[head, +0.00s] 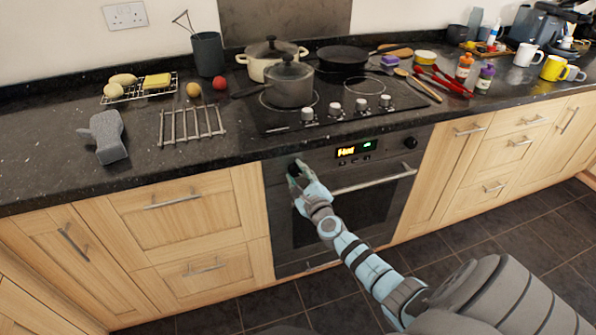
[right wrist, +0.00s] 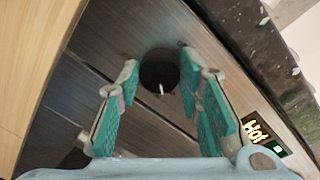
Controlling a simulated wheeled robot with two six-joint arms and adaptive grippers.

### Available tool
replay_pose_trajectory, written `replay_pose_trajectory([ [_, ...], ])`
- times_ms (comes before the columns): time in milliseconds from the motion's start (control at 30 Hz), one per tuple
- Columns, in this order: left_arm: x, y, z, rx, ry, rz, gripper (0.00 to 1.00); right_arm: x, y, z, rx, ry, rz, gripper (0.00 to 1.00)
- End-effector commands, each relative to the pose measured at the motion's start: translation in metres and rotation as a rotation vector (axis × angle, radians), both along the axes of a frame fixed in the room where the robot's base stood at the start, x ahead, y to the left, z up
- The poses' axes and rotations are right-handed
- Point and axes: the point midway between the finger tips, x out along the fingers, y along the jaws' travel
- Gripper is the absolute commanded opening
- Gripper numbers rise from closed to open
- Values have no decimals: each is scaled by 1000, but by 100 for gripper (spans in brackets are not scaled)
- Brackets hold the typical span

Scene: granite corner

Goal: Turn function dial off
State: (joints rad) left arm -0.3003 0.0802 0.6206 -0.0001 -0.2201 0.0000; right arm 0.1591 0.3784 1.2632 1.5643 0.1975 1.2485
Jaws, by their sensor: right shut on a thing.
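The oven (head: 340,195) is built in under the worktop, with a dark front panel. A round black dial (head: 293,169) sits at the left end of its panel, partly hidden by my right gripper (head: 302,172) in the head view. In the right wrist view the dial (right wrist: 158,70) is between the two teal-padded fingers of my right gripper (right wrist: 159,66), and its pale pointer mark shows. The gripper is shut on this dial. A second black dial (head: 410,142) sits at the panel's right end. My left gripper is not in view.
The lit display (head: 357,149) reads "Hot" in yellow beside green digits; the oven handle (head: 372,182) runs below it. Above are the hob knobs (head: 335,108), a grey pot (head: 289,85) and a metal rack (head: 191,124). Wooden cupboards flank the oven.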

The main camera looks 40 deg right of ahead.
Motion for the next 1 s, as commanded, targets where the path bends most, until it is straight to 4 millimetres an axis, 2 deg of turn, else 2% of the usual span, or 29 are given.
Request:
replay_pose_trajectory([
  [1000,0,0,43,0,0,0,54,1,4,-1,-904,316,2,5],
])
